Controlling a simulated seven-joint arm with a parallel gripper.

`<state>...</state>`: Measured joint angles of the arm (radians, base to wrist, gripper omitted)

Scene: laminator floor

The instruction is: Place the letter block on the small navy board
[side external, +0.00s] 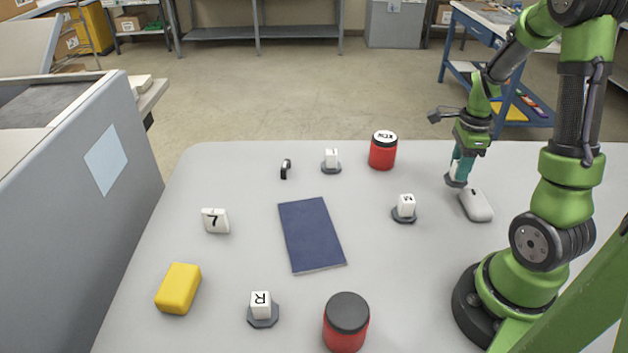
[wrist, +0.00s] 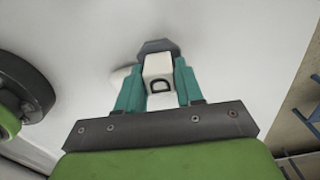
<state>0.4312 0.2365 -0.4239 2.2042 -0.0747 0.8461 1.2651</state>
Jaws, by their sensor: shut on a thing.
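My gripper (side external: 460,172) is at the right side of the table, behind the white mouse. In the wrist view its teal fingers (wrist: 158,85) are shut on a white letter block (wrist: 158,72) marked D, which has a dark grey base (wrist: 158,46). In the side view the fingers mostly hide the block; its grey base (side external: 456,182) shows below them. I cannot tell whether the base touches the table. The small navy board (side external: 311,240) lies flat and bare near the middle of the table, left of my gripper.
Other white blocks on grey bases stand around: one marked R (side external: 261,304), one right of the board (side external: 406,205), one behind (side external: 332,158). Red jars (side external: 346,325) (side external: 383,153), a white mouse (side external: 476,206), a 7 tile (side external: 215,221), a yellow block (side external: 178,289) and a small black item (side external: 285,169) also lie about.

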